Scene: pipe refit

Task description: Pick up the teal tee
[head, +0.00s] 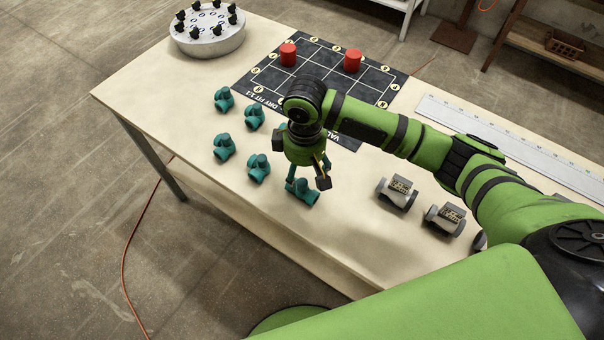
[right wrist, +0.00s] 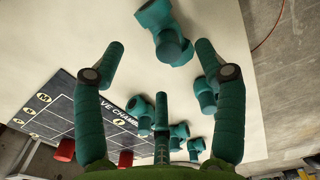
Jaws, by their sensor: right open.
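Several teal tees lie on the table in the head view. One teal tee (head: 305,193) is near the table's front edge, right below my right gripper (head: 307,176). The others, such as this tee (head: 258,168) and this one (head: 224,147), lie to the left. In the right wrist view, the nearest tee (right wrist: 172,46) lies beyond the spread fingertips of my right gripper (right wrist: 160,75). The fingers are open and no tee is between them; whether any finger touches the tee is unclear. My left gripper is not in view.
A dark printed mat (head: 262,71) bears two red cylinders (head: 288,54). A round grey holder (head: 209,38) with black pieces stands at the far left corner. Grey fittings (head: 398,192) sit to the right, by a long ruler (head: 440,107). The front-left tabletop is bare.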

